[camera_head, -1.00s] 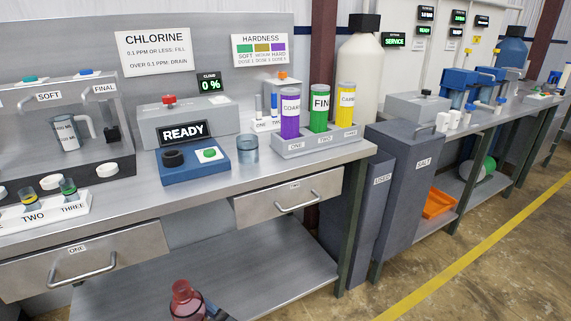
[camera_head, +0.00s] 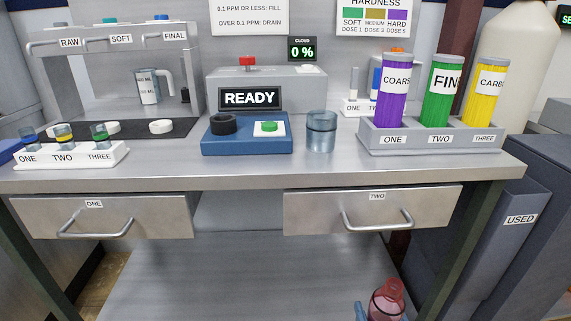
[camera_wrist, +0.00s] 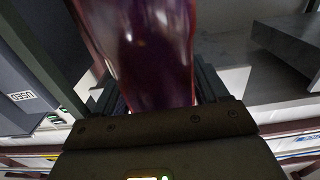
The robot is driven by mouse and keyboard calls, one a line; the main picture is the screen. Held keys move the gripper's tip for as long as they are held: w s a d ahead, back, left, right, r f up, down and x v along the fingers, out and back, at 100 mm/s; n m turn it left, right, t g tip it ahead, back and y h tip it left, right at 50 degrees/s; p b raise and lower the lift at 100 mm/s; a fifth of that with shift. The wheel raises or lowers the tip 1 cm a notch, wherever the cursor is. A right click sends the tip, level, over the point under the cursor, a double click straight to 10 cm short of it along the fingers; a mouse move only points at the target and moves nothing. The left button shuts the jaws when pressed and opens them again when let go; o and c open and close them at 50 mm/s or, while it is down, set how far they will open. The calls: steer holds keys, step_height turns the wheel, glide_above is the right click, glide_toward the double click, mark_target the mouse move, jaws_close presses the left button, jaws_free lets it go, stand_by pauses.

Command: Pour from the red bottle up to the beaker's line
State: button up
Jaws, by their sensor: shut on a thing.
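The red bottle (camera_head: 388,300) shows at the bottom edge of the head view, in front of the bench; its lower part is out of frame. It also fills the top middle of the wrist view (camera_wrist: 140,50), translucent and dark red. My gripper (camera_wrist: 155,95) is shut on it. In the head view only a bit of blue at the bottle's sides shows at the gripper. A clear bluish beaker (camera_head: 321,132) stands upright on the bench, right of the blue device with the green button. Its line is too small to make out clearly. The bottle is apart from the beaker, lower and nearer.
The blue device (camera_head: 246,134) has a READY sign behind it. A grey rack (camera_head: 430,139) with purple, green and yellow tubes stands right of the beaker. A white vial rack (camera_head: 70,156) is at left. Drawers ONE (camera_head: 120,218) and TWO (camera_head: 330,212) are closed below the bench edge.

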step_height(320, 180, down, 3)
steer(key=shift+a+f+b, duration=0.1)
steer(key=shift+b, duration=0.95)
steer(key=shift+a+r, duration=0.15)
steer(key=shift+r, duration=0.05)
